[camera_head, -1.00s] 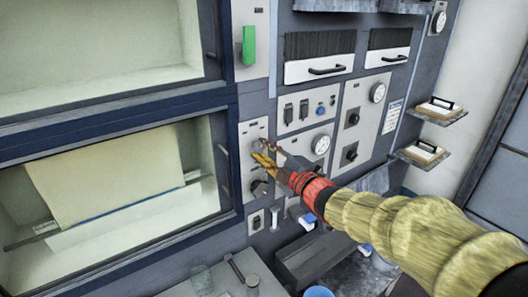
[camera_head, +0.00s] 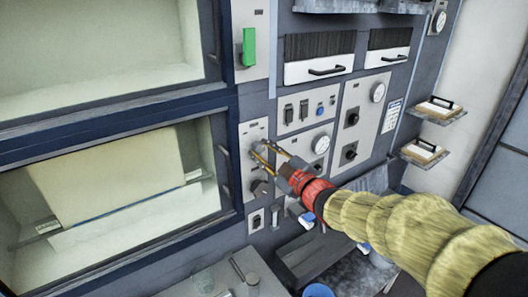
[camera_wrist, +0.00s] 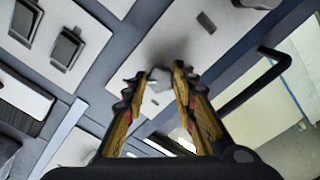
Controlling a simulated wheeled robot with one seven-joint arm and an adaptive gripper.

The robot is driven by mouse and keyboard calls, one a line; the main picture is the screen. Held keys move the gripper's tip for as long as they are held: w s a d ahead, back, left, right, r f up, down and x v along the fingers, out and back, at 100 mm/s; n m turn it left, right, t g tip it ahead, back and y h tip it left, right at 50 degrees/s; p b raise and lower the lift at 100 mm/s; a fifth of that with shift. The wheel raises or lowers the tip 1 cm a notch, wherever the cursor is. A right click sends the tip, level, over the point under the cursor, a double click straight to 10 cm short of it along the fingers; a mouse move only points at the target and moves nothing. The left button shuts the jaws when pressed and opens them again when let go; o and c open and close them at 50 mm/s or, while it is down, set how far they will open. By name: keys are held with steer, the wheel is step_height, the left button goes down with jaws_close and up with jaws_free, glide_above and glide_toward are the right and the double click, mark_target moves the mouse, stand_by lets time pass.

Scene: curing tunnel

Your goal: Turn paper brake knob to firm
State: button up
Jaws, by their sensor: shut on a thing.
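A grey knob (camera_wrist: 160,80) shows between my fingertips in the wrist view. My gripper (camera_wrist: 160,86) is shut on it, one yellow-and-black finger on each side. In the head view my gripper (camera_head: 259,148) reaches the upper part of a narrow white panel (camera_head: 247,132) right of the lower window. The fingers partly hide the upper knob (camera_head: 255,151) there. A second dark knob (camera_head: 260,187) sits lower on the same panel, apart from my gripper. The panel's lettering is too small to read, so I cannot tell the knob's setting.
A pale sheet (camera_head: 110,175) hangs in the lower window. A green handle (camera_head: 249,45) is above the panel. Shelves with handled blocks (camera_head: 425,150) project at far right. A worktop (camera_head: 225,275) is below.

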steer(key=shift+f, duration=0.1)
steer(key=o, duration=1.2)
steer(key=shift+c, duration=0.2)
steer(key=v, duration=1.2)
